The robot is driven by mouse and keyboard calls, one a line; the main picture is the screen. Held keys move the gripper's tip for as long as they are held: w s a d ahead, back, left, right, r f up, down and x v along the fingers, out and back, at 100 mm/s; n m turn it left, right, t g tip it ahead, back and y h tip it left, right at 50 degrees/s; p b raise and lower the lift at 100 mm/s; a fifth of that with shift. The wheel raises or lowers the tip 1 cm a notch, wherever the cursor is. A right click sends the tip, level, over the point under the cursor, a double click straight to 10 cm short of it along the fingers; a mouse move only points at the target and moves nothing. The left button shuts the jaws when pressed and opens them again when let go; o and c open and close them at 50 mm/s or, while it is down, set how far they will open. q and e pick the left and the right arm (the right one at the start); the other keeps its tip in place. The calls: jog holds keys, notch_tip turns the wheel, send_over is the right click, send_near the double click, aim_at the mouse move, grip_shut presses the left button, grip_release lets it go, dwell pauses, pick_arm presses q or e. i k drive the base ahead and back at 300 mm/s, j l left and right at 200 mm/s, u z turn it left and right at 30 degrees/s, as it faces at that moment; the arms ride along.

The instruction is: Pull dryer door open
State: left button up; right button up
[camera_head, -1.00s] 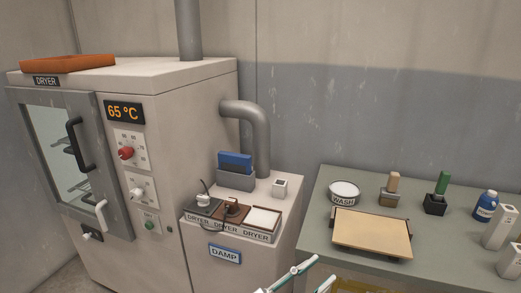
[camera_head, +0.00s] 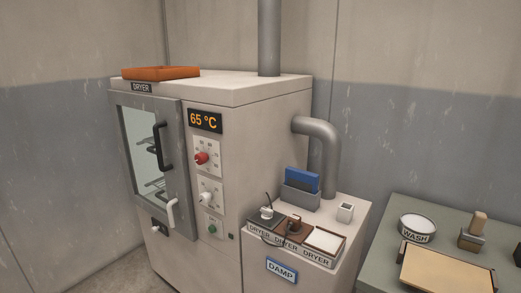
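The dryer (camera_head: 268,120) is a large beige cabinet in the middle of the head view. Its dryer door (camera_head: 183,190) is on the front left, with a grey frame and a glass pane showing wire racks inside. The door looks shut. A black vertical handle (camera_head: 159,147) is on the upper right part of the door. A white curved lever (camera_head: 171,213) is lower on the same side. Neither of my grippers shows in the view now.
Right of the door are a 65 °C display (camera_head: 205,121), a red knob (camera_head: 201,158), a white knob (camera_head: 206,197) and a green button (camera_head: 212,230). A low cabinet (camera_head: 290,280) marked DAMP stands at the dryer's right, holding trays. A green table (camera_head: 383,235) is further right. Floor shows at lower left.

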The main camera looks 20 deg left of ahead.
aim_at(168, 130)
jog(key=u, duration=1.3)
